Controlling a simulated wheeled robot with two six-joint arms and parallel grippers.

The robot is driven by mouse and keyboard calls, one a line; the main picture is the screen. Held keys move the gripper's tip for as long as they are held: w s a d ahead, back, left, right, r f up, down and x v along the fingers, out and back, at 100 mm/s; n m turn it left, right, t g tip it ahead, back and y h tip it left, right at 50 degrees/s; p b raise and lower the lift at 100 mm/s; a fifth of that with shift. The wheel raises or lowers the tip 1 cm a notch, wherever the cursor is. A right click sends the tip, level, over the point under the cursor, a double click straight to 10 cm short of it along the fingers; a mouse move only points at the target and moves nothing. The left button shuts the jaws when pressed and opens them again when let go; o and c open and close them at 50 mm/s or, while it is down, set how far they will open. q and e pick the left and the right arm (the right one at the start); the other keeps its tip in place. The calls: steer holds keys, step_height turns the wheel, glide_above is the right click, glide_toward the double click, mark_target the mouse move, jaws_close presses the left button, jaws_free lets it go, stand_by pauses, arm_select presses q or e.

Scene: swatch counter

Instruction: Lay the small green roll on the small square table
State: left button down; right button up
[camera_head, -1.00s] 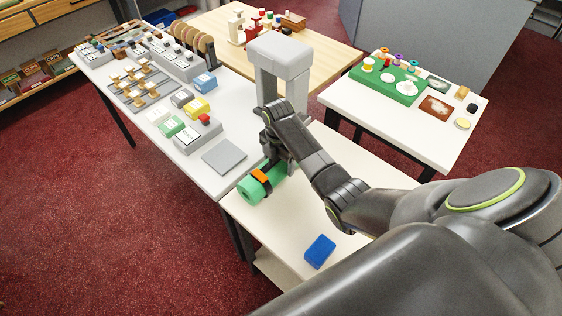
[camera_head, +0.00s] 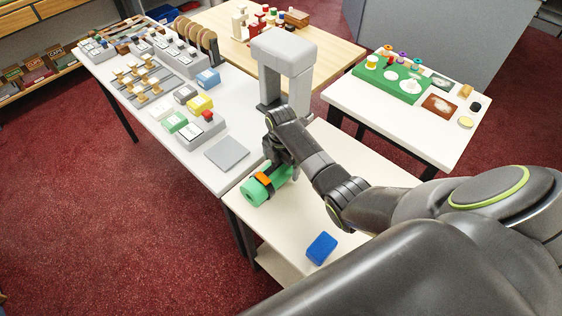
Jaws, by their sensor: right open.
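The small green roll (camera_head: 255,193) lies tilted across the left edge area of a low cream table (camera_head: 300,217) with a shelf beneath. A dark band and an orange patch (camera_head: 263,179) show at its middle. My right gripper (camera_head: 278,172) is at the roll's far part, jaws open. Its fingers overlap the roll in the picture, and I cannot tell whether they touch it. My right arm hides part of the cream table. My left gripper is out of view.
A blue block (camera_head: 321,248) lies on the cream table's near part. A grey arch (camera_head: 284,52) stands behind my gripper. A long white counter (camera_head: 235,131) holds boxes and a grey pad (camera_head: 227,152). A white table (camera_head: 408,140) at right carries a green board (camera_head: 392,84).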

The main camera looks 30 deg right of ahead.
steer(key=shift+r, duration=0.4)
step_height(320, 180, up, 11)
steer(key=shift+r+b, duration=0.2)
steer(key=shift+b, duration=0.75)
